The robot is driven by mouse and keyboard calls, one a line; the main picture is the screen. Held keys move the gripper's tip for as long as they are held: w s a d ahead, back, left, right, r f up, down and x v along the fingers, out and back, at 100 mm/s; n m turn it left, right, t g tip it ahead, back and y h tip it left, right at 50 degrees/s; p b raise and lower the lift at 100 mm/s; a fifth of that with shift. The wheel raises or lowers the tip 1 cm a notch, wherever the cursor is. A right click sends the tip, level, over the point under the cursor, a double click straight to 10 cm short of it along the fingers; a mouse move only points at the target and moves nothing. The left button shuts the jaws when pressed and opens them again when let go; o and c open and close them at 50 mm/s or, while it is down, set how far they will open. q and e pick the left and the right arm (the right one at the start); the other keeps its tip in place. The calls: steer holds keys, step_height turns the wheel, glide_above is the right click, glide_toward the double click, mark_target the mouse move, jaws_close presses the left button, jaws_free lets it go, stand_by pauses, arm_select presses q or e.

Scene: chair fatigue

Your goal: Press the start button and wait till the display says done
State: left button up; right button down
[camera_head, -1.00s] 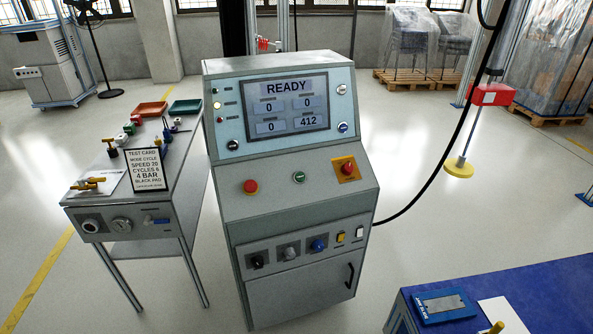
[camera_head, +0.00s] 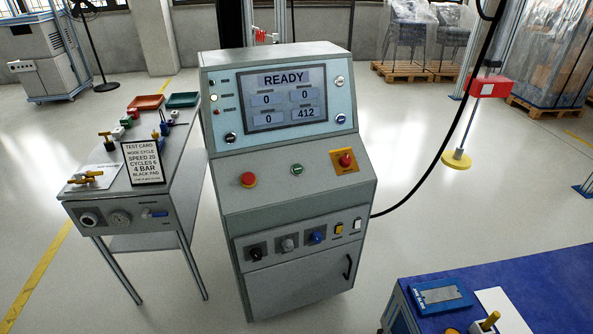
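The grey control console (camera_head: 296,190) stands upright in the middle of the view. Its display (camera_head: 283,97) reads READY, with fields showing 0, 0, 0 and 412. A green button (camera_head: 297,169), likely the start button, sits in the middle of the sloped panel. A red button (camera_head: 249,180) is to its left. A red emergency-stop-like button (camera_head: 345,160) on a yellow plate is to its right. Neither of my grippers is in view.
A side table (camera_head: 165,180) left of the console holds a test card (camera_head: 143,163), valves and trays. A blue-topped table (camera_head: 530,290) is at the lower right. A yellow-footed hanging rod (camera_head: 457,159) is at the right. Floor shows between them.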

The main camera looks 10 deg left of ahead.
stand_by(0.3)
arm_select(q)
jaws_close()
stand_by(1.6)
